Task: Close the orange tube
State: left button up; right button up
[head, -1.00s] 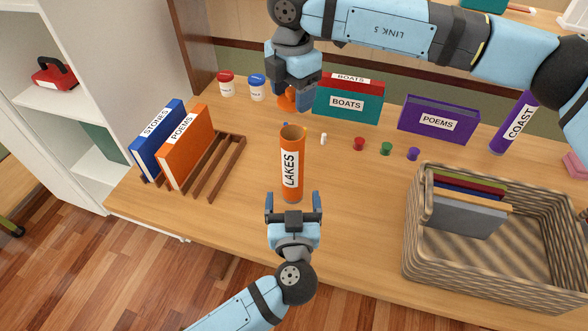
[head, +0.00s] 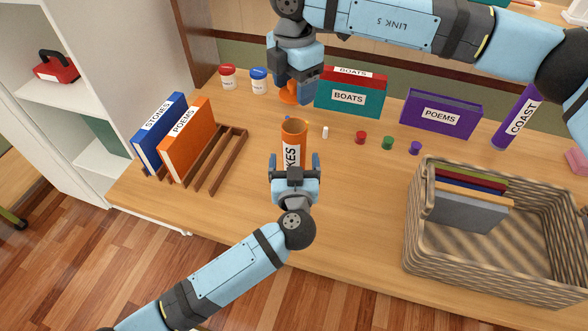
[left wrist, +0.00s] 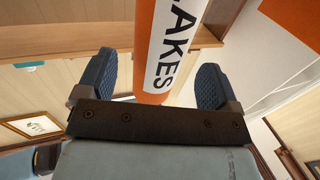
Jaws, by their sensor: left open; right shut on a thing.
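The orange tube (head: 294,131), labelled LAKES, stands upright on the desk with its top end open. My left gripper (head: 294,160) is open at the near side of the tube and hides its lower part. In the left wrist view, the tube (left wrist: 170,45) shows between the two spread fingers; I cannot tell whether either touches it. My right gripper (head: 296,84) is above and behind the tube, shut on an orange cap (head: 289,97), mostly hidden by the fingers. The cap is apart from the tube.
A wooden rack (head: 222,160) with books is at left, and a wicker basket (head: 480,265) is at right. Small red (head: 361,137), green (head: 387,142) and purple (head: 415,148) caps lie right of the tube. Teal and purple boxes stand behind.

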aim_at(293, 129)
pick_arm(q)
jog(key=shift+w, duration=1.7)
jog(key=c, duration=1.4)
pick_arm(e)
jog(key=shift+f, duration=2.5)
jog(key=shift+f, duration=0.1)
jog(key=shift+f, duration=0.8)
jog(key=shift+f, duration=0.65)
